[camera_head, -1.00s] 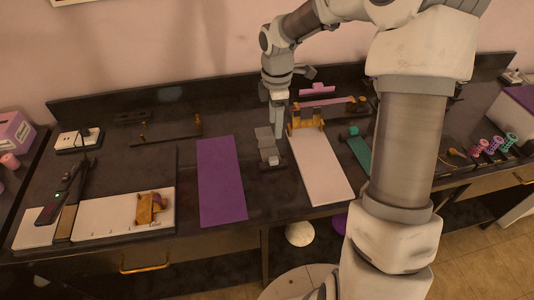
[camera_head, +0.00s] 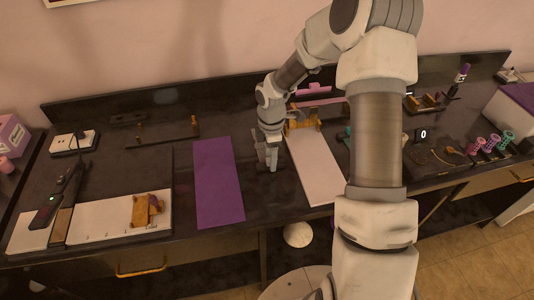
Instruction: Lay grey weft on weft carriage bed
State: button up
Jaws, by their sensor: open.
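My gripper (camera_head: 267,166) points down at the bench, in the gap between the purple mat and the long white board. It is open. A small grey piece with a dark base showed at this spot earlier. My gripper and wrist now cover most of that spot, so I cannot tell the grey weft apart from my fingers, or whether it lies between them. I cannot clearly identify the weft carriage bed. An orange stand (camera_head: 301,122) is at the far end of the white board (camera_head: 316,168), partly behind my arm.
The purple mat (camera_head: 218,182) lies left of my gripper. A white ruled board (camera_head: 105,222) with an orange-brown tool (camera_head: 146,210) is farther left. Coloured spools (camera_head: 489,144) stand at the right. My arm hides part of the bench right of the white board.

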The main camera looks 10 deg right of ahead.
grip_shut()
dwell(0.3)
notch_tip(320, 180, up, 10)
jog(key=shift+p, duration=0.4)
